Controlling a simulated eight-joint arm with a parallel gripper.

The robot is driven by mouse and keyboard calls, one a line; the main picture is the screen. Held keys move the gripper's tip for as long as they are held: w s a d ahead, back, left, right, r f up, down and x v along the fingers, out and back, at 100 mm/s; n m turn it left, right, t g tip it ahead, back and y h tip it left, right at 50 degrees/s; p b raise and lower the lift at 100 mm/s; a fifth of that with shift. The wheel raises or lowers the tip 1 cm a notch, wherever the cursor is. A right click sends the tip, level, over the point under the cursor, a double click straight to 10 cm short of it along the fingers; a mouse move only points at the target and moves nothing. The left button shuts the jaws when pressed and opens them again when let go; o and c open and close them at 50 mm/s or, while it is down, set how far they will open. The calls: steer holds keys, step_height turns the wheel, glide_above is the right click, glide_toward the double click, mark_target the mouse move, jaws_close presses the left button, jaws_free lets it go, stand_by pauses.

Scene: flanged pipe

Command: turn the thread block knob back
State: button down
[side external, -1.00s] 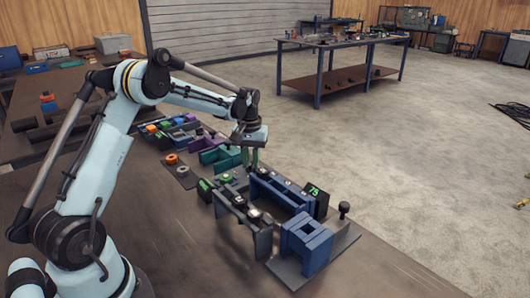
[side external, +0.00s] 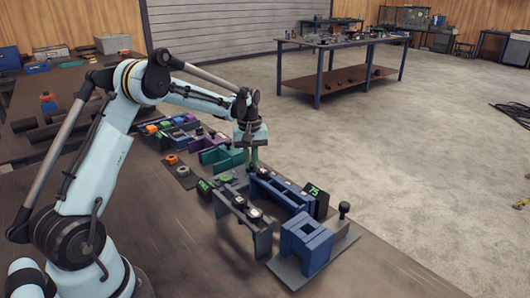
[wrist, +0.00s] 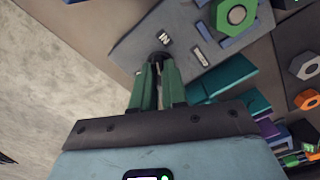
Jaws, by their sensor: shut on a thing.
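My gripper (wrist: 158,68) points down with its two green fingers close together in the wrist view. They are shut on a small dark knob (wrist: 159,56) on a grey plate (wrist: 150,31), and the fingers hide part of the knob. The plate carries small white labels and a green hex nut (wrist: 237,16) beside the knob. In the side view my gripper (side external: 253,164) is low over the bench, behind the blue frame. The knob cannot be made out there, and the green nut (side external: 226,178) shows to the gripper's left.
A blue frame (side external: 285,193) and a dark slotted stand (side external: 241,221) are near the gripper. A teal block (wrist: 228,83) lies close to the fingers. Orange and pale nuts (side external: 171,159) sit to the left. A display reading 75 (side external: 314,191) stands to the right.

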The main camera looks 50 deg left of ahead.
mark_target(251, 163)
steer(key=n, duration=0.5)
steer(key=shift+n, duration=0.3)
stand_by(0.4)
steer(key=c, duration=1.2)
jaws_free()
steer(key=shift+o, duration=0.2)
step_height(251, 163, up, 12)
steer(key=shift+r, duration=0.1)
